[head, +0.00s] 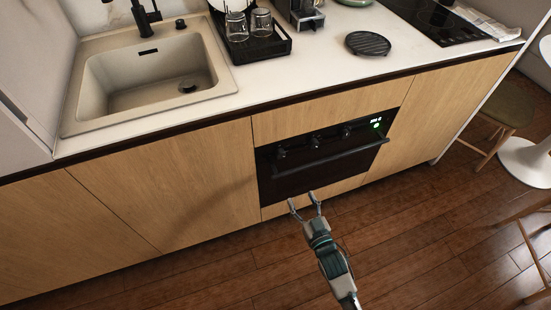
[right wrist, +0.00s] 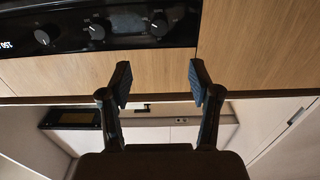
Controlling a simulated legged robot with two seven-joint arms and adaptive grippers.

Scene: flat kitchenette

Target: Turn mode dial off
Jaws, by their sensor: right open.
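The black oven (head: 318,158) is built into the wooden cabinet front. No readable label shows which dial is for mode. The dials also show along the top of the right wrist view, the nearest one (right wrist: 160,24) above the fingers. My right gripper (head: 303,200) is open and empty, in front of the oven's lower part, apart from the dials. It also shows in the right wrist view (right wrist: 160,84). My left gripper is out of view.
The oven's bar handle (head: 335,157) runs below the dials. The counter (head: 300,75) above holds a sink (head: 150,75), a dish rack (head: 258,45), a round black trivet (head: 368,43) and a cooktop (head: 435,20). The wooden floor (head: 410,240) around my right arm is clear.

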